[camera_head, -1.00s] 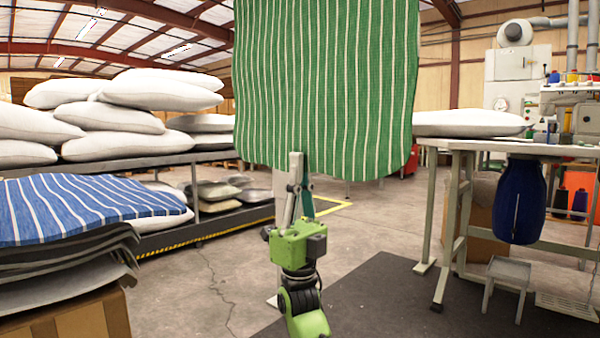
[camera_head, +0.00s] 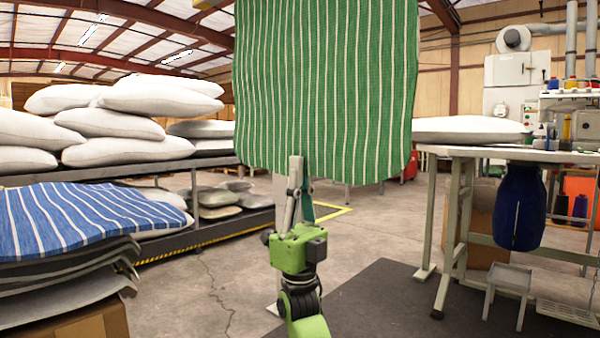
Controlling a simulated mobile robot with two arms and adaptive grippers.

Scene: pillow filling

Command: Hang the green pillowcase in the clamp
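The green pillowcase with white stripes (camera_head: 326,85) hangs upright in the upper middle, its top cut off by the frame. My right gripper (camera_head: 301,180) is below and in front of it. A light grey finger overlaps the lower edge of the cloth. The fingers show nearly edge-on, so I cannot tell whether they are shut on the cloth. The clamp does not show. My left gripper is out of view.
White pillows (camera_head: 130,150) fill a shelf behind. A table (camera_head: 470,152) with a white pillow (camera_head: 470,128) stands at right. The concrete floor between is mostly clear.

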